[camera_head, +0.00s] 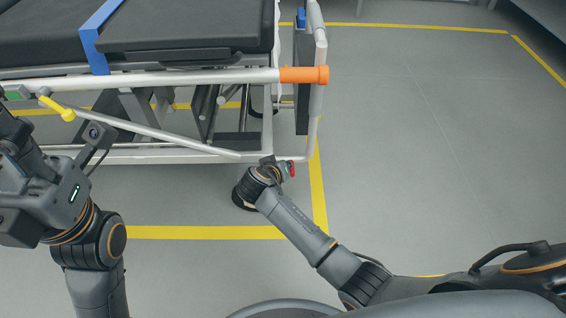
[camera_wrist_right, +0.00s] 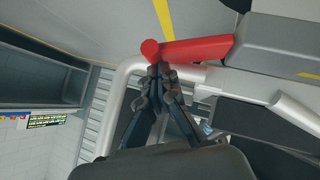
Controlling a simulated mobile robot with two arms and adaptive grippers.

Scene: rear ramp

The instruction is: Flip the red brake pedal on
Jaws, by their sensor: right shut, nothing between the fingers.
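The red brake pedal (camera_wrist_right: 197,50) is a red bar with a rounded end in the right wrist view, sticking out from a grey housing. In the head view only a small red piece of the pedal (camera_head: 292,169) shows, at the stretcher's lower corner beside my right gripper (camera_head: 282,168). In the wrist view my right gripper (camera_wrist_right: 158,74) is shut and empty. Its fingertips are right at the pedal's rounded end; I cannot tell whether they touch it. My left arm is at the left of the head view, and its fingers cannot be made out.
The stretcher (camera_head: 190,78) has white rails, a dark mattress and an orange-ended handle (camera_head: 305,75). A yellow lever end (camera_head: 58,108) is near my left arm. A dark wheel (camera_head: 243,196) is partly hidden by my right wrist. The grey floor at right (camera_head: 440,150) is clear.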

